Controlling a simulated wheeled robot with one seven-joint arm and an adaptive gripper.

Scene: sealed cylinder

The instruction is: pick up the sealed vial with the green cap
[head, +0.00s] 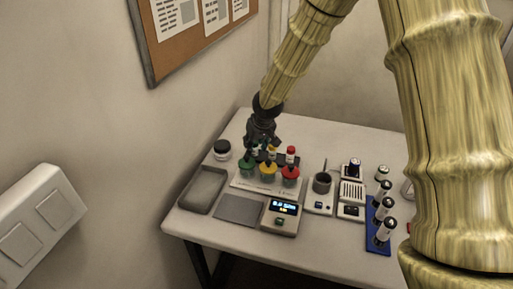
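A pale rack (258,186) on the table holds three vials standing in coloured collars: green at left, yellow in the middle, red at right. The vial in the green collar (247,169) is partly covered by my gripper, and a bit of its dark greenish cap shows just under the fingers. The yellow-capped vial (272,150) and the red-capped vial (291,152) stand to its right. My dark gripper (258,146) points down at the top of the green-collared vial. The fingers are too small and dark to tell whether they are open, touching or around the cap.
A grey tray (203,190) and a black-lidded jar (222,150) are left of the rack. A grey mat (238,210) and a scale with a lit display (282,216) are in front. Small devices (352,194) and a blue rack (377,241) of dark vials stand at right.

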